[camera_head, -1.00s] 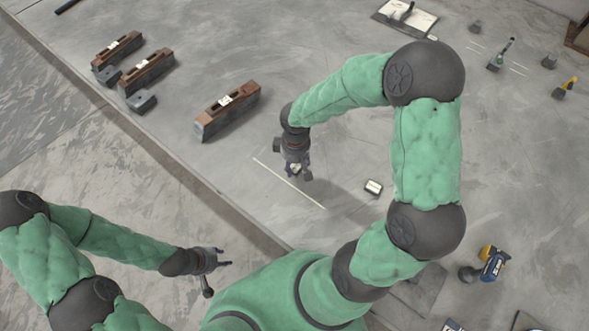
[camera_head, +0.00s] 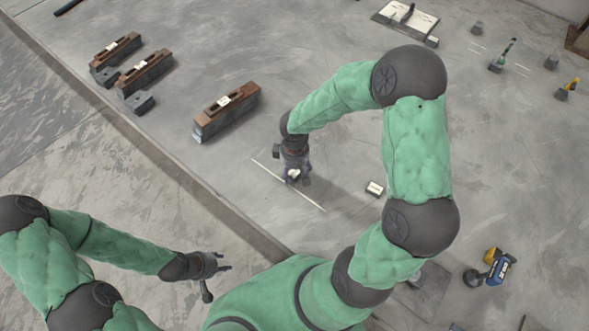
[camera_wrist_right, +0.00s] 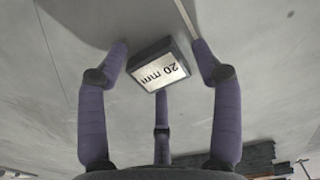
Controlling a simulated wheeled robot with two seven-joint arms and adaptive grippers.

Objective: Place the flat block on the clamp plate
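A flat dark block (camera_wrist_right: 158,66) with a white "20 mm" face lies between the three purple fingers of my right gripper (camera_wrist_right: 160,52) in the right wrist view. The fingertips are close around it; I cannot tell if they press on it. In the head view, my right gripper (camera_head: 296,178) points down near a thin pale line, with a light patch of the block between its fingers. My left gripper (camera_head: 224,261) is open and empty at lower left. A pale plate (camera_head: 418,20) with a dark upright part lies at the top; I cannot tell if it is the clamp plate.
A small white-topped block (camera_head: 375,188) lies right of my right gripper. A long brown-and-grey block (camera_head: 226,112) lies to the left, with similar ones (camera_head: 145,73) beyond. A blue-yellow power tool (camera_head: 490,268) lies at lower right. The grey surface between is mostly clear.

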